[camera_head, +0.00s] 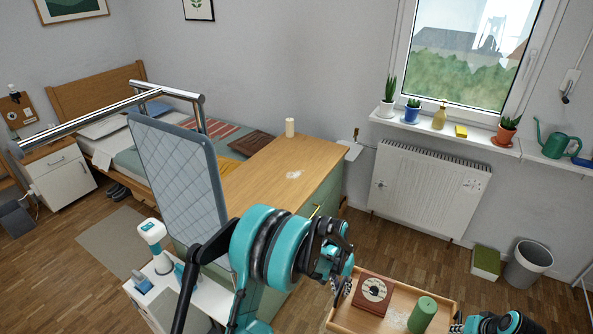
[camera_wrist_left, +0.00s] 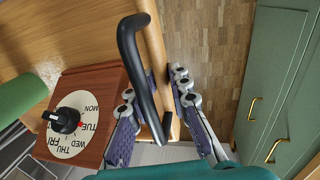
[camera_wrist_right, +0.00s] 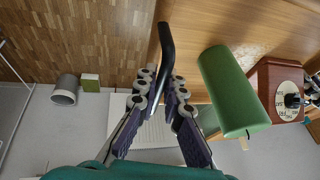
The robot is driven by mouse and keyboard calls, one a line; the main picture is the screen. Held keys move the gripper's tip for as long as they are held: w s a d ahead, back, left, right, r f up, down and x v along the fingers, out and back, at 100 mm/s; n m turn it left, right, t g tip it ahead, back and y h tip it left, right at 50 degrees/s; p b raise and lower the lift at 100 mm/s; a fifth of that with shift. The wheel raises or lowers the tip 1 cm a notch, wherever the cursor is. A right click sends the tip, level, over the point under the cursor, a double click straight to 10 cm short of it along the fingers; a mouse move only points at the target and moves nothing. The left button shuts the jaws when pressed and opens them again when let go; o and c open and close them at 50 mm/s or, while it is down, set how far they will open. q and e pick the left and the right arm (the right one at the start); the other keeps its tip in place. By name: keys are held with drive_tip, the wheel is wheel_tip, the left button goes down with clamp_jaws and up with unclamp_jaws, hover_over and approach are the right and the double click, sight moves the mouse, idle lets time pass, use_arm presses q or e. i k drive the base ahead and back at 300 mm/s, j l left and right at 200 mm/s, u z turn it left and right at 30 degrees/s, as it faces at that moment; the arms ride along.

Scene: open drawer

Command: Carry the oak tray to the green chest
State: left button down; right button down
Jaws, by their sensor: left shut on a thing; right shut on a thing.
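The oak tray (camera_head: 348,318) is at the bottom right of the head view, off the floor between my grippers. It carries a reddish-brown box with a weekday dial (camera_head: 373,293) and a green cylinder (camera_head: 422,314). My left gripper (camera_head: 343,287) is shut on the tray's black left handle (camera_wrist_left: 130,50). My right gripper (camera_wrist_right: 161,82) is shut on the other black handle (camera_wrist_right: 165,45); in the head view it is mostly cut off at the bottom edge. The green chest (camera_head: 325,200), with an oak top and brass pulls, stands left of and beyond the tray, partly hidden by my left arm.
A radiator (camera_head: 425,190), a green box (camera_head: 486,262) and a grey bin (camera_head: 528,264) stand along the wall. A bed (camera_head: 110,125) lies behind the chest.

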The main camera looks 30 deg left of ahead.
sight(272, 179)
drive_tip(key=i, duration=1.1)
drive_tip(key=i+u, duration=0.2)
drive_tip(key=i, duration=0.35)
drive_tip(key=i+l+u, duration=0.15)
drive_tip(key=i, duration=0.4)
drive_tip(key=i+u, duration=0.2)
drive_tip(key=u, duration=0.2)
drive_tip(key=i+l+u, duration=0.15)
drive_tip(key=u, duration=0.3)
drive_tip(key=i+l+u, duration=0.15)
drive_tip(key=u, duration=0.25)
drive_tip(key=i+u, duration=0.25)
drive_tip(key=u, duration=0.15)
drive_tip(key=i+u, duration=0.25)
drive_tip(key=u, duration=0.2)
drive_tip(key=i+l+u, duration=0.2)
drive_tip(key=u, duration=0.2)
